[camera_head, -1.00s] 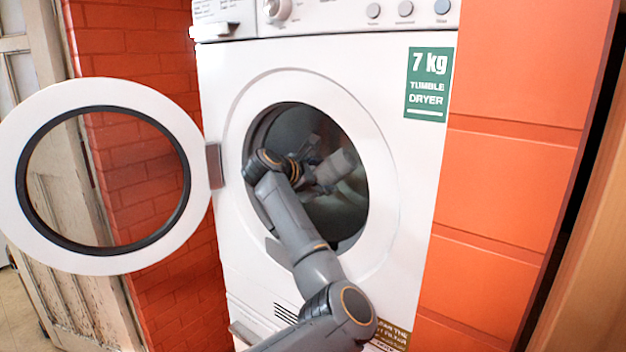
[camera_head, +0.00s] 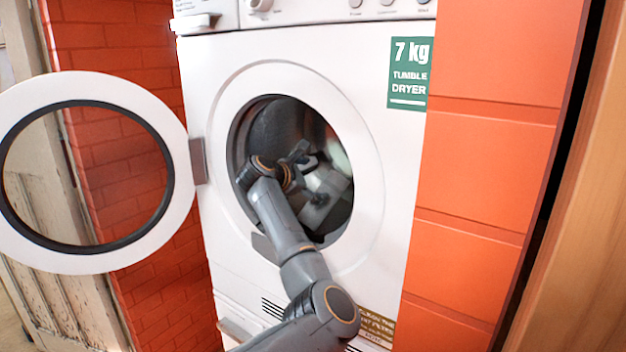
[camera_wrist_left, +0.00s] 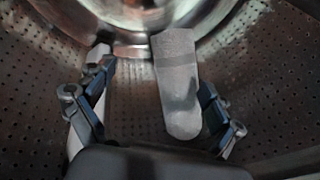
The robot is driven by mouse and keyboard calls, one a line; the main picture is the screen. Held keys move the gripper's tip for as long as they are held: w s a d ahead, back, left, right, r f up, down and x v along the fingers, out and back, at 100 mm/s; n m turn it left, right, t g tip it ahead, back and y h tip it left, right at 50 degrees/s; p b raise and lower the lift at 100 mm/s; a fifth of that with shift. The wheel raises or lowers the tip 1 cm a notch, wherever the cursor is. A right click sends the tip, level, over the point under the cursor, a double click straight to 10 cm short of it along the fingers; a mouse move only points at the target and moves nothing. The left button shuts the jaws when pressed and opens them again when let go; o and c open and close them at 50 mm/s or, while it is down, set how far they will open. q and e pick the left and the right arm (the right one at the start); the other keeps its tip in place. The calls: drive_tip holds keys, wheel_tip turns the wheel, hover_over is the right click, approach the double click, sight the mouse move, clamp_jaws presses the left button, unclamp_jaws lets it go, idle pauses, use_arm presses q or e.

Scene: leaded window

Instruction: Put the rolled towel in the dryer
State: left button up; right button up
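The rolled towel (camera_wrist_left: 178,90) is a pale grey-white roll inside the dryer drum in the left wrist view. In the head view my left gripper (camera_head: 312,176) is inside the round opening of the white dryer (camera_head: 215,150). The towel is hard to tell from the gripper there. The dryer door (camera_head: 186,225) stands wide open to the left. My right gripper is not in view.
The perforated metal drum wall (camera_wrist_left: 40,80) lies around the fingers. An orange panelled wall (camera_head: 490,170) stands right of the dryer, and a red brick wall (camera_head: 125,190) stands behind the door.

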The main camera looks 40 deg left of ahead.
use_arm(q)
drive_tip(key=shift+s, duration=0.1)
drive_tip(key=v, duration=1.2)
drive_tip(key=shift+d, duration=0.1)
idle(0.3)
